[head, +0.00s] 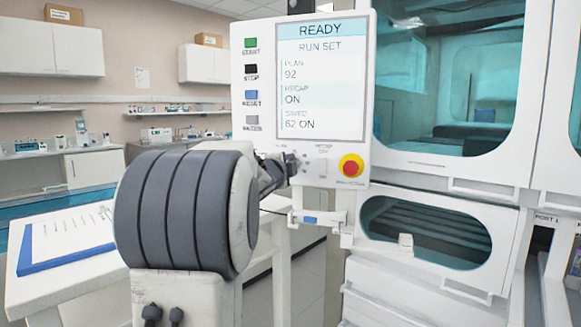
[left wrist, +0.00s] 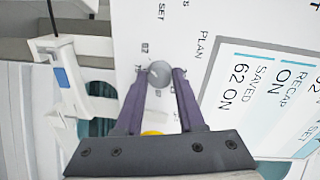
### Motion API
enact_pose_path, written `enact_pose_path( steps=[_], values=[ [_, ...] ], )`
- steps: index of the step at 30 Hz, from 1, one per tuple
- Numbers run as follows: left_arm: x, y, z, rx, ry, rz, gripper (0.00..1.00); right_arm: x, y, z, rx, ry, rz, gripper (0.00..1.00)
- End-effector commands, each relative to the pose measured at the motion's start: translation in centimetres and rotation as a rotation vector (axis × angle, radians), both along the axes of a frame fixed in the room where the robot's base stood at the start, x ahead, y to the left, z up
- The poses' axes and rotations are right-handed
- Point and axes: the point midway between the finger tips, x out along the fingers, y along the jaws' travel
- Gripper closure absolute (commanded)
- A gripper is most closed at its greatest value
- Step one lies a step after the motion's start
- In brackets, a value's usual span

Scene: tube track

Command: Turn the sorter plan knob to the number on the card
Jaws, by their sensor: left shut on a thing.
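The sorter's control panel has a screen (head: 320,85) reading READY, RUN SET, PLAN 92, RECAP ON, SAVED 62 ON. The plan knob (left wrist: 160,73) is a round grey knob on the white panel, with small numbers around it that are too small to read surely. My left gripper (head: 289,163) is at the panel's lower left. In the left wrist view its two purple fingers (left wrist: 160,80) are shut on the knob, one on each side. In the head view my arm and gripper mostly hide the knob. No card with a readable number shows. My right gripper is out of view.
A yellow-ringed red button (head: 351,165) and a small white switch (head: 322,168) sit right of the gripper. Several coloured buttons (head: 251,70) line the screen's left. A blue-edged clipboard (head: 45,258), its text unreadable, lies on the white table at left.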

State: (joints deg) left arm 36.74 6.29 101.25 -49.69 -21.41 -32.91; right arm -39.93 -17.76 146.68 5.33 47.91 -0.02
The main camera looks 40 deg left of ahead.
Motion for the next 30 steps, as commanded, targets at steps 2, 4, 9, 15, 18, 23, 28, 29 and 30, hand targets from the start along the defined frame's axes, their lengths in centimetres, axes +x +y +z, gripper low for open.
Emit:
enact_pose_path(
  steps=[2, 4, 9, 15, 18, 23, 28, 29, 30],
  values=[
    [0.0, -0.1, -0.1, 0.002, 0.003, -0.002, 1.0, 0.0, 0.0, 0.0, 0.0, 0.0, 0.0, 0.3],
    [0.0, -0.1, -0.1, 0.001, 0.002, -0.001, 1.0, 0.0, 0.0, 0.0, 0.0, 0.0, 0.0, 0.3],
    [0.0, 0.0, -0.1, 0.001, 0.001, -0.001, 0.32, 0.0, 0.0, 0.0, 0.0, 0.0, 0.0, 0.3],
    [0.0, 0.0, 0.0, 0.0, 0.001, 0.0, 0.32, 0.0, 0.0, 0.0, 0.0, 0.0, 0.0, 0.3],
    [-0.4, -0.2, 0.0, 0.0, 0.0, 0.0, 0.32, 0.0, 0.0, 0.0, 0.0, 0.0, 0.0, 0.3],
    [-2.7, -1.0, 0.2, 0.0, -0.001, 0.002, 0.32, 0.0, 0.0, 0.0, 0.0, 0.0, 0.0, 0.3],
    [-6.0, -2.2, 0.5, 0.002, -0.001, 0.002, 0.32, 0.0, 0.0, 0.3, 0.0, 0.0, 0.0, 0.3],
    [-6.5, -2.4, 0.6, 0.0, -0.001, 0.002, 0.32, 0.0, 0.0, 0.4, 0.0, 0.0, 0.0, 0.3],
    [-7.2, -2.7, 0.6, 0.001, 0.0, 0.001, 0.32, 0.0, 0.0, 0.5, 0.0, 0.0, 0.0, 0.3]
  ],
)
